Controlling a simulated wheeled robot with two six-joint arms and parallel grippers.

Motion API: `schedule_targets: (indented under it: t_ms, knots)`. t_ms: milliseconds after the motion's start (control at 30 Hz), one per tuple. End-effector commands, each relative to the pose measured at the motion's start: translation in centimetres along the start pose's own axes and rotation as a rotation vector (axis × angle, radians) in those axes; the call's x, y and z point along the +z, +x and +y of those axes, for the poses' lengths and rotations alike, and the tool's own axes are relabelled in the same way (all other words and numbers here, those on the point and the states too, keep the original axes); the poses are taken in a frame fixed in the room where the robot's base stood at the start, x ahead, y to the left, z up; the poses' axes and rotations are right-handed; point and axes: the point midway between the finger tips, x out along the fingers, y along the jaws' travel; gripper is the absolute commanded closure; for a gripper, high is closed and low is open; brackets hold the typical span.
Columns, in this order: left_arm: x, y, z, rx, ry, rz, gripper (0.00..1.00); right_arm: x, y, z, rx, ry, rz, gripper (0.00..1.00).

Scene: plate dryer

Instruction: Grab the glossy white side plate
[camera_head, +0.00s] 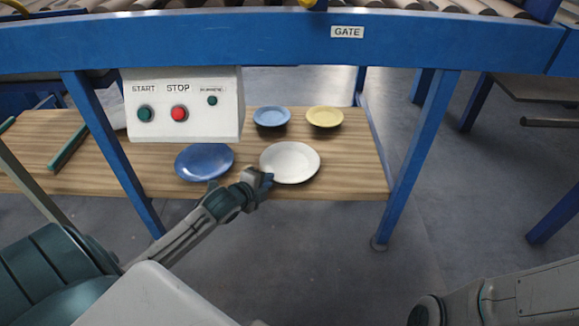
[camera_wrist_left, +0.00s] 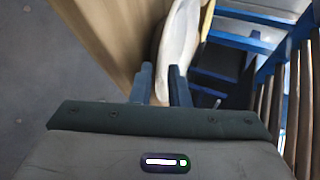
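The glossy white plate (camera_head: 290,160) lies on the wooden table, near its front edge. My left gripper (camera_head: 262,180) is at the plate's near-left rim in the head view. In the left wrist view, the white plate (camera_wrist_left: 178,40) reaches between the two fingers of my left gripper (camera_wrist_left: 163,80). The fingers stand apart, one on each side of the rim; firm contact does not show. My right arm (camera_head: 510,300) is at the lower right, and its fingers are out of view.
A dark blue plate (camera_head: 204,162) lies close left of my left gripper. A small blue plate (camera_head: 272,116) and a yellow plate (camera_head: 325,117) lie behind. A control box (camera_head: 184,105) hangs above the wooden table (camera_head: 350,178). Blue frame legs (camera_head: 420,160) flank it.

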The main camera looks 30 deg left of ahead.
Motion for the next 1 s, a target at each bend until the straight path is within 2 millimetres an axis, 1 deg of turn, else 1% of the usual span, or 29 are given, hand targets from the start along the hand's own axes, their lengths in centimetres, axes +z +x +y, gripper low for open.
schedule_targets:
  t_ms: [67, 133, 200, 300, 367, 633, 667, 700, 733, 1000]
  knots:
    - [0.0, 0.7, 0.2, -0.002, 0.000, 0.000, 0.85, -0.6, 0.6, -0.2, 0.014, 0.022, 0.027, 0.64]
    - [0.1, 1.8, 0.6, -0.003, -0.002, -0.001, 0.85, -1.0, -0.4, 0.1, 0.014, 0.022, 0.015, 0.64]
    - [0.1, 2.7, 0.6, -0.003, -0.001, 0.000, 0.85, -1.1, -1.0, 0.3, 0.013, 0.020, 0.002, 0.64]
    - [0.1, 3.7, 0.4, -0.002, -0.001, -0.001, 0.85, -1.2, -1.4, 0.4, 0.013, 0.019, -0.010, 0.64]
    - [0.1, 4.1, 0.3, -0.001, -0.001, 0.000, 0.85, -1.2, -1.5, 0.4, 0.013, 0.018, -0.014, 0.64]
    - [0.1, 4.2, 0.1, 0.001, 0.001, 0.000, 0.85, -1.1, -1.5, 0.4, 0.012, 0.018, -0.016, 0.64]
    - [0.1, 4.2, 0.1, 0.001, 0.001, 0.000, 0.87, -1.1, -1.5, 0.4, 0.012, 0.018, -0.016, 0.64]
    - [0.1, 4.2, 0.1, 0.000, 0.001, 0.000, 0.95, -1.1, -1.5, 0.4, 0.013, 0.018, -0.016, 0.64]
    - [0.1, 4.2, 0.1, 0.000, 0.001, 0.000, 1.00, -1.1, -1.5, 0.4, 0.013, 0.018, -0.016, 0.64]
    - [0.1, 4.2, 0.1, -0.001, 0.001, 0.000, 1.00, -1.1, -1.5, 0.4, 0.013, 0.018, -0.016, 0.64]
